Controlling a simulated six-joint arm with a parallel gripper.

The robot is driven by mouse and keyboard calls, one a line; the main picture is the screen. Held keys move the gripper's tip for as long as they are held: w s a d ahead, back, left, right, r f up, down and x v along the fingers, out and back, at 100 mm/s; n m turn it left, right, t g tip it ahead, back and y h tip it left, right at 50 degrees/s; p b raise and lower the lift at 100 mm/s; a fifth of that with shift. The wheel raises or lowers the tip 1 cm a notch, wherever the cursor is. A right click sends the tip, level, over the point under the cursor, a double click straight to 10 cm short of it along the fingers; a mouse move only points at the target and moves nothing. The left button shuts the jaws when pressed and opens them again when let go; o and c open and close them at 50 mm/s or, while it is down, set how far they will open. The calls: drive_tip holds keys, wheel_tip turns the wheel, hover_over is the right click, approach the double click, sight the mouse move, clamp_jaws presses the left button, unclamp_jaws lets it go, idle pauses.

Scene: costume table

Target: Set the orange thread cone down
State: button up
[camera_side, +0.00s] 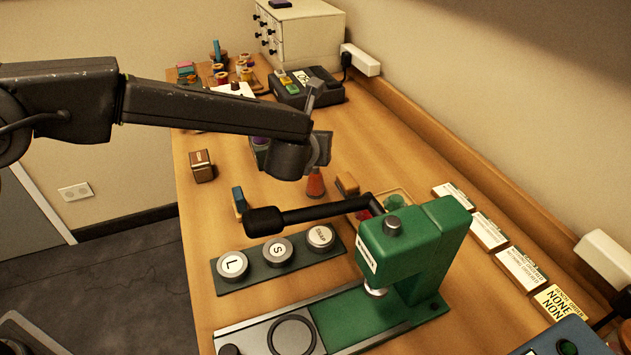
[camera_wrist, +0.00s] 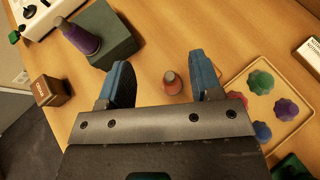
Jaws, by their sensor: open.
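The orange thread cone (camera_side: 316,185) stands upright on the bare wooden table. In the wrist view the cone (camera_wrist: 172,84) shows between the two blue-padded fingers of my gripper (camera_wrist: 161,82). The fingers are wide open, with a visible gap on each side of the cone. Nothing is held. In the side view my wrist is just above the cone, and the finger tips cannot be made out clearly.
A purple cone (camera_wrist: 82,38) stands on a dark green block (camera_wrist: 107,35). A brown box (camera_side: 201,166) is to the left. A tray (camera_wrist: 233,88) of coloured pieces lies right of the cone. A green press (camera_side: 412,245) with a black lever (camera_side: 310,212) stands in front.

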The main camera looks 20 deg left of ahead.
sight(314, 168)
drive_tip(key=f, duration=0.7)
drive_tip(key=shift+d, duration=0.3)
drive_tip(key=shift+x, duration=1.2)
drive_tip(key=shift+w+a+f, duration=0.1)
drive_tip(key=shift+w+f, duration=0.25)
drive_tip(key=shift+w, duration=0.05)
drive_tip(key=shift+c, duration=0.3)
drive_tip(key=shift+r, duration=0.1)
drive_tip(key=c, duration=1)
